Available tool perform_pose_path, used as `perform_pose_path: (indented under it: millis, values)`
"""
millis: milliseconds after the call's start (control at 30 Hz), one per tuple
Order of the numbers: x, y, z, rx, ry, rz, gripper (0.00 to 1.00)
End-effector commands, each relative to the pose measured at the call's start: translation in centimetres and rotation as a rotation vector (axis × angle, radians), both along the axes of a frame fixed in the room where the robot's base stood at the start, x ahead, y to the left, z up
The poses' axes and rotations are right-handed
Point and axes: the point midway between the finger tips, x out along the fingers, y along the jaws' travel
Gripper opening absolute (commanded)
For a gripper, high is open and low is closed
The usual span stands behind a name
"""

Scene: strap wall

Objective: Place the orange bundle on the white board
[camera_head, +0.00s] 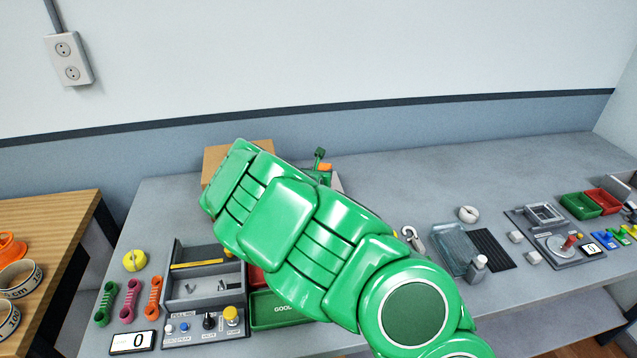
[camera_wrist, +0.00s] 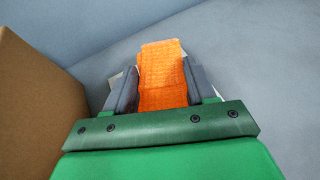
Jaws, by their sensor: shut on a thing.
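The orange bundle (camera_wrist: 162,76) is between the two grey fingers of my gripper (camera_wrist: 160,88) in the wrist view. My gripper is shut on it. In the head view only a small orange piece of the bundle (camera_head: 325,168) shows past my green arm, near the back of the grey bench. A pale edge, perhaps the white board (camera_head: 337,183), shows just beside and below it. The rest of that pale thing is hidden behind my arm and gripper. I cannot tell whether the bundle touches it.
A cardboard box (camera_head: 222,158) stands close to the left of my gripper, and it fills the left of the wrist view (camera_wrist: 35,100). A grey tray (camera_head: 200,285), a green bin (camera_head: 280,312) and several strap pieces lie at the front left. The bench's back right is clear.

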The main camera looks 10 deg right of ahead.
Motion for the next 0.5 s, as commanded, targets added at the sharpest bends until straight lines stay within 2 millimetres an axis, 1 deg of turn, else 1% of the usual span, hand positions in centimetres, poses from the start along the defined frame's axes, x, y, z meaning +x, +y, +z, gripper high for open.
perform_pose_path:
  millis: [33,100,367,500]
  values:
    - [0.4,0.0,-0.4,0.002,0.0,0.001,0.23]
    - [0.7,0.0,-0.7,0.002,-0.002,0.001,0.23]
    - [1.3,0.0,-1.3,0.001,-0.002,0.001,0.23]
    - [1.4,0.1,-2.6,0.001,-0.002,0.001,0.23]
